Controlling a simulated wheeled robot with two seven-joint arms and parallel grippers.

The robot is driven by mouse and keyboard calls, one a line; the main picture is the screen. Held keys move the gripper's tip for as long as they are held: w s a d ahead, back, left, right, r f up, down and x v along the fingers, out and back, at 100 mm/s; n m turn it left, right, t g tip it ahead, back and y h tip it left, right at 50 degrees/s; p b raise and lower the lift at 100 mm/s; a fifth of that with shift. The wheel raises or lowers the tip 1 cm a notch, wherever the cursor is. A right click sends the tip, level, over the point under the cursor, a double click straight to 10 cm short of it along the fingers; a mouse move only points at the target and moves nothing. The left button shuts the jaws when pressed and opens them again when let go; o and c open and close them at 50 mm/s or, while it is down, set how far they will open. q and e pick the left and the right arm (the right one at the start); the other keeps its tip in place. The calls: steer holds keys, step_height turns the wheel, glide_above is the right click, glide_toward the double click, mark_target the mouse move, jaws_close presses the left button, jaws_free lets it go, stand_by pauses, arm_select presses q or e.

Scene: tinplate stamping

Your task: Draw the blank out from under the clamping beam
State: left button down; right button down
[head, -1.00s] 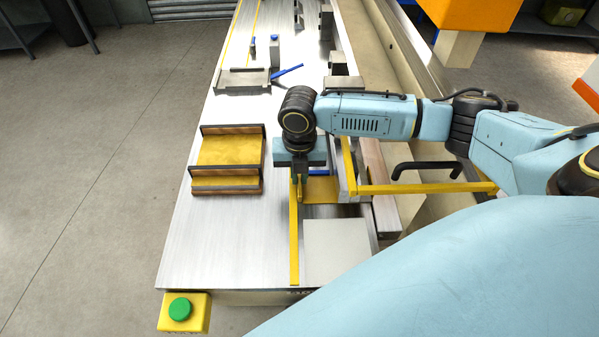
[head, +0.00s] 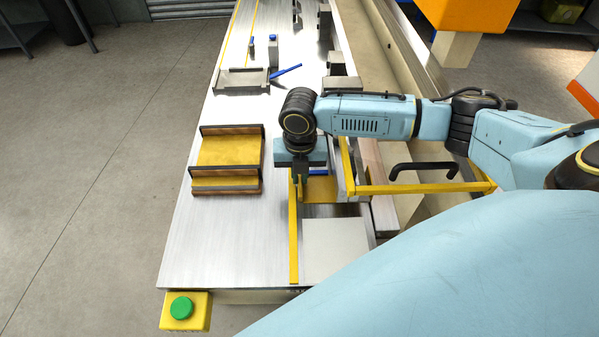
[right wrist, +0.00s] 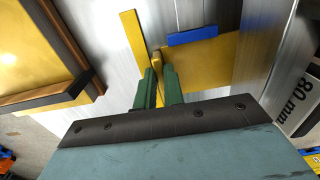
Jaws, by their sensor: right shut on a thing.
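The blank (head: 321,190) is a flat brass-yellow sheet on the steel bench, right of my right gripper (head: 298,200). In the right wrist view the blank (right wrist: 212,58) lies flat, with a blue bar (right wrist: 192,36) across it. The green fingers of my right gripper (right wrist: 159,82) are shut on the blank's near left edge; the exact contact is partly hidden. I cannot clearly make out the clamping beam; my right arm covers part of that area. My left gripper is out of view.
A yellow strip (head: 294,245) runs along the bench beside the gripper. A grey plate (head: 336,248) lies in front. A yellow frame (head: 420,188) with a black handle stands right. A tray (head: 257,162) with brass sheets is left. A green button (head: 181,308) sits at the near corner.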

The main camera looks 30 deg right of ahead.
mark_target(300, 190)
steer(key=shift+s, duration=0.1)
steer(key=shift+s+a+r+p, duration=0.1)
steer(key=shift+s+a+p, duration=0.35)
steer(key=shift+s+p, duration=0.25)
steer(key=shift+s+a+p, duration=0.4)
steer(key=shift+s+p, duration=0.15)
steer(key=shift+p, duration=0.1)
steer(key=shift+s+a+p, duration=0.45)
steer(key=shift+s+p, duration=0.15)
steer(key=shift+s, duration=0.15)
steer(key=shift+s+a+p, duration=0.45)
steer(key=shift+s+p, duration=0.15)
steer(key=shift+s, duration=0.1)
steer(key=shift+s+a+p, duration=0.45)
steer(key=shift+s+p, duration=0.15)
steer(key=shift+s, duration=0.15)
steer(key=shift+s+a+p, duration=0.5)
steer(key=shift+s+p, duration=0.1)
steer(key=shift+s, duration=0.25)
steer(key=shift+s+a+p, duration=0.55)
steer(key=shift+s, duration=0.25)
steer(key=shift+s+a+p, duration=0.5)
steer(key=shift+s+p, duration=0.1)
steer(key=shift+s, duration=0.25)
steer(key=shift+s+a+p, duration=0.35)
steer(key=shift+s+a, duration=0.05)
steer(key=shift+s, duration=0.25)
steer(key=shift+s+a+p, duration=0.35)
steer(key=shift+s+a, duration=0.05)
steer(key=shift+s, duration=0.2)
